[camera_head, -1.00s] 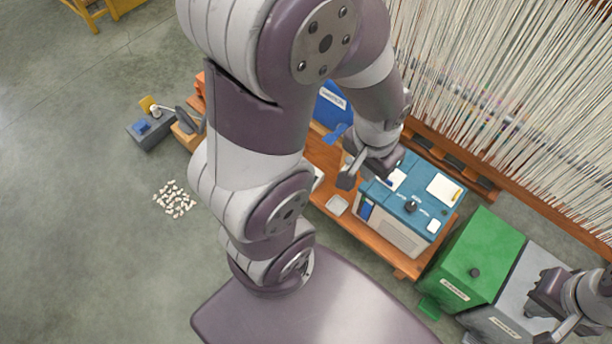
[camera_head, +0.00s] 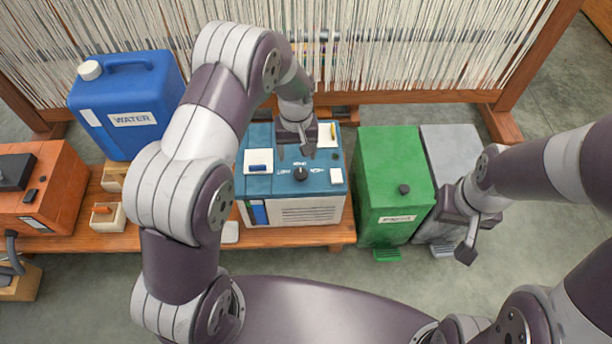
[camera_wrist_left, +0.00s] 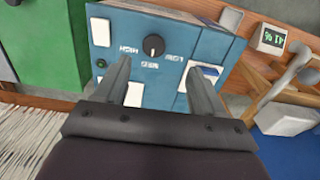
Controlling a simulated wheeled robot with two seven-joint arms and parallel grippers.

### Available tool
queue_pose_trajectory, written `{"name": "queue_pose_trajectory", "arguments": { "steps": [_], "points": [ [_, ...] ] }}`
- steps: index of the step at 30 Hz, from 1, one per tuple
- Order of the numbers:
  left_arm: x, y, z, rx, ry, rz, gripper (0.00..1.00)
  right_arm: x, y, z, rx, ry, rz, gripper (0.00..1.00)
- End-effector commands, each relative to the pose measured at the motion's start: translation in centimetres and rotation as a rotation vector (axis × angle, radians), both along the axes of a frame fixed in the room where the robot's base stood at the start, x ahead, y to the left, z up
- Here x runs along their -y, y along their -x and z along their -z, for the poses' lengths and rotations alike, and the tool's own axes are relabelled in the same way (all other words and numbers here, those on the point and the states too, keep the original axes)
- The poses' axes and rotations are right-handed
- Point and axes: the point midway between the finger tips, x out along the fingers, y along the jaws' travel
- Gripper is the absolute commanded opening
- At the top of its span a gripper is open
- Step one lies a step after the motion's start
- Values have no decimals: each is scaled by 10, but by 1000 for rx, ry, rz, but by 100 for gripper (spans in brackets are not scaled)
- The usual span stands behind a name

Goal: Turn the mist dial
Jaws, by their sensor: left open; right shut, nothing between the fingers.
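The mist dial (camera_head: 300,174) is a small black knob on the blue top of a box-shaped humidifier (camera_head: 258,188). In the left wrist view the dial (camera_wrist_left: 153,46) stands beyond and between my fingertips, with white lettering around it. Its exact setting is too small to read. My left gripper (camera_head: 296,153) is open and empty, above the top just behind the dial. In the left wrist view its two fingers (camera_wrist_left: 158,68) are spread, apart from the dial. My right gripper (camera_head: 467,250) is shut and empty, in front of the grey bin.
A blue water can (camera_head: 130,95) and an orange box (camera_head: 45,190) stand left of the humidifier. A green bin (camera_head: 390,170) and a grey bin (camera_head: 446,150) stand to its right. Pale hanging yarn (camera_head: 400,50) fills the back.

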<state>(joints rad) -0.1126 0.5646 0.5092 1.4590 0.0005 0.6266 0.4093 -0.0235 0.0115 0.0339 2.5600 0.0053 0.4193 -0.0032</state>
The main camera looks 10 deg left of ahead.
Motion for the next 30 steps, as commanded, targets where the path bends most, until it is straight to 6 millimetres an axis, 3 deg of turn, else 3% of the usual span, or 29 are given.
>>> {"name": "queue_pose_trajectory", "arguments": {
  "steps": [1, 2, 5, 15, 19, 30],
  "points": [
    [2, -15, -16, 27, 2, -45, 69, 0, -1, -8, 3, 0, 0, 0],
    [2, -16, -18, 26, 2, -76, 69, 0, -1, -8, 3, 0, 0, 0],
    [1, -12, -6, 11, -1, -117, 69, 0, 0, -4, 2, 0, 0, 0],
    [1, -11, 77, 13, -1, -115, 69, 0, 0, 22, 1, 0, 0, 0],
    [2, -12, 98, 15, 0, -115, 69, 0, 0, 27, 1, 0, 0, 0],
    [2, -12, 108, 17, 0, -114, 69, 0, 0, 28, 1, 0, 0, 0]
  ]
}}
